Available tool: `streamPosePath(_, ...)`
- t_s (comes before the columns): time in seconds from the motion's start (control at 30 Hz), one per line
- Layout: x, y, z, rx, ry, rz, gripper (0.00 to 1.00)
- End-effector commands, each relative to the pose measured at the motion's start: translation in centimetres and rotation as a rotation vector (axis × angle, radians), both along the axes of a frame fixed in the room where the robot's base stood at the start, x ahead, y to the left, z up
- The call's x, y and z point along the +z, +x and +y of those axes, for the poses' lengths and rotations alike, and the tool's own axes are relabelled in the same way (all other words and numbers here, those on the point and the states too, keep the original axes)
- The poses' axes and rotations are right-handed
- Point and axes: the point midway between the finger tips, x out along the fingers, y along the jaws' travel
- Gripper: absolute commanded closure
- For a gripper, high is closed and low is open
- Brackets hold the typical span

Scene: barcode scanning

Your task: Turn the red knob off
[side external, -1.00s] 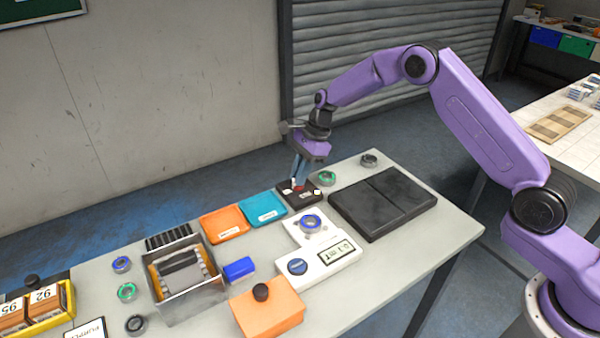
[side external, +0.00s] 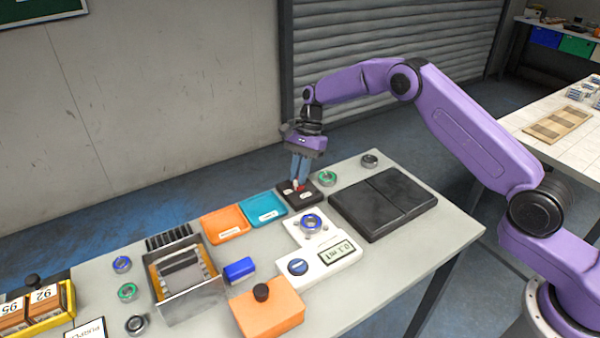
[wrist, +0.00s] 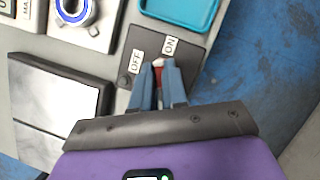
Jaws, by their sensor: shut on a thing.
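The red knob (wrist: 158,63) sits on a dark switch panel (wrist: 150,40) with a white OFF label on the left and a white ON label on the right in the wrist view. My gripper (wrist: 159,80) is shut on the knob, with one blue finger on each side. A pale mark shows at the knob's end between the labels; which label it points to is hard to tell. In the side view, my gripper (side external: 299,180) reaches down onto the panel (side external: 300,200) at the table's back edge, and the fingers hide most of the knob.
The teal tray (side external: 263,208) and orange tray (side external: 225,224) lie left of the panel. A green-ringed part (side external: 327,179) stands close on its right, near a black plate (side external: 383,205).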

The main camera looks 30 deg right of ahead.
Motion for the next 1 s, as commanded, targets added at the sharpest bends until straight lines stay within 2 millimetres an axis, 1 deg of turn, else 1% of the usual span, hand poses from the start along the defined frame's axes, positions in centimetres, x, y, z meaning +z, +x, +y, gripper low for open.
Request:
streamPosePath(0.6, -0.01, 0.34, 0.17, 0.578, 0.0, -0.001, 1.0)
streamPosePath(0.8, 0.02, 0.36, 0.24, 0.7, 0.0, -0.002, 1.0)
streamPosePath(1.0, 0.07, 0.4, 0.23, 0.775, -0.001, -0.004, 1.0)
